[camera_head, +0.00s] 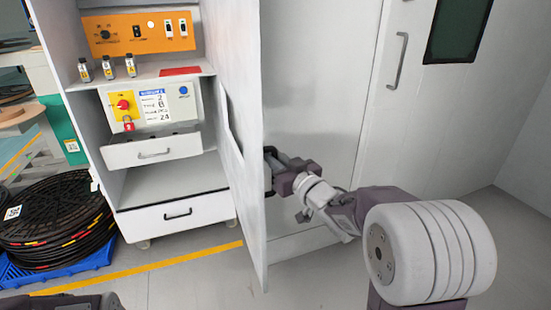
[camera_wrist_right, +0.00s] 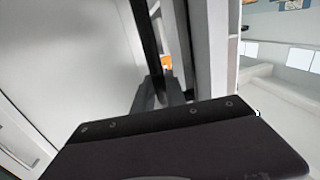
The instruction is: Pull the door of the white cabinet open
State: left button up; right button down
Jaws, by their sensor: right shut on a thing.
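The white cabinet (camera_head: 165,188) stands at the left with its front open to view. Its door (camera_head: 233,75) is swung out toward me, hinged on the cabinet's right side, and appears nearly edge-on. My right gripper (camera_head: 270,172) is at the outer face of the door, shut on the door handle. In the right wrist view the handle (camera_wrist_right: 147,45) is a dark bar running up from the fingers (camera_wrist_right: 160,92), beside the pale door. The fingertips are partly hidden. My left gripper does not show; only a dark part is at the bottom left edge.
Inside the cabinet are an orange switch panel (camera_head: 138,34), small bottles (camera_head: 107,68), a control box (camera_head: 153,104) and drawers (camera_head: 178,215). Black coils (camera_head: 52,218) lie on a blue pallet at left. A grey door (camera_head: 435,110) stands behind my arm. Floor before the cabinet is clear.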

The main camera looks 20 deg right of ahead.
jog(key=c, duration=1.4)
grip_release()
jog(key=shift+w+r, duration=0.15)
jog(key=shift+r, duration=0.05)
jog(key=shift+o, duration=0.2)
jog(key=b+v, duration=0.2)
jog(key=v, duration=0.7)
jog(key=shift+f, duration=0.1)
